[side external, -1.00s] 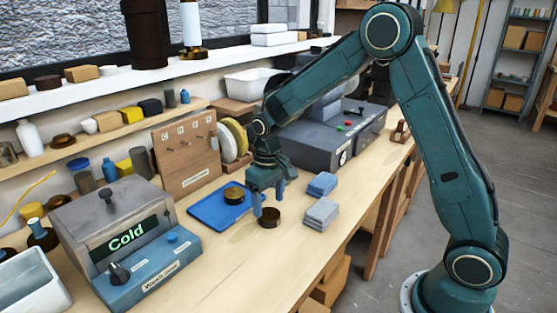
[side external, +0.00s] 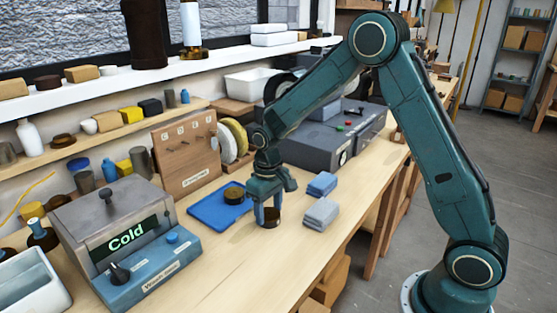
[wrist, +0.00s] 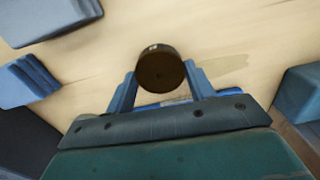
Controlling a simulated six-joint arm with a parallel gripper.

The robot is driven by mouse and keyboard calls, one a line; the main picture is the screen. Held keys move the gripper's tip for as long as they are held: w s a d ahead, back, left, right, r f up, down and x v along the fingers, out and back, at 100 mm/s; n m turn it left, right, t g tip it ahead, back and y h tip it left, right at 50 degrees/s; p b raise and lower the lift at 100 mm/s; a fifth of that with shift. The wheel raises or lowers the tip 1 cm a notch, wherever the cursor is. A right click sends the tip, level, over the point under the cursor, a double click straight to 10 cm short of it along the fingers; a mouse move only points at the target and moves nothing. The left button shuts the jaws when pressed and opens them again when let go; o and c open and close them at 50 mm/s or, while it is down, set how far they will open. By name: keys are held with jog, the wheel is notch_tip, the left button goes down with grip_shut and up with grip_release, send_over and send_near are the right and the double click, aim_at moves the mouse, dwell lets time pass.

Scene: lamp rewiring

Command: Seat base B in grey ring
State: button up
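A dark brown round base (side external: 272,217) stands on the wooden bench; it also shows in the wrist view (wrist: 160,72). A small pale mark is on its side, too small to read. My gripper (side external: 267,212) points down with one finger on each side of this base. In the wrist view its fingertips (wrist: 161,76) lie close against the base's sides, and the gripper looks shut on it. A second dark round base (side external: 233,193) sits on the blue mat (side external: 207,213). I cannot tell by lettering which one is B. I cannot make out a grey ring.
A folded blue cloth (side external: 322,184) and a grey cloth (side external: 320,213) lie right of my gripper. A pegboard (side external: 186,155) and grey equipment (side external: 310,140) stand behind. The bench front is clear.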

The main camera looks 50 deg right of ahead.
aim_at(269, 214)
jog(key=c, duration=0.3)
jog(key=shift+c, duration=0.2)
jog(key=shift+r, duration=0.2)
jog(key=shift+r, duration=2.35)
jog(key=shift+w+d+r, duration=0.2)
jog(key=shift+w+d, duration=0.05)
jog(key=shift+w, duration=0.15)
jog(key=w+d+r, duration=0.5)
jog(key=d+r, duration=0.2)
jog(key=d, duration=0.1)
jog(key=w+d+r, duration=0.5)
jog(key=d+r, duration=0.3)
jog(key=d, duration=0.1)
jog(key=shift+r, duration=0.25)
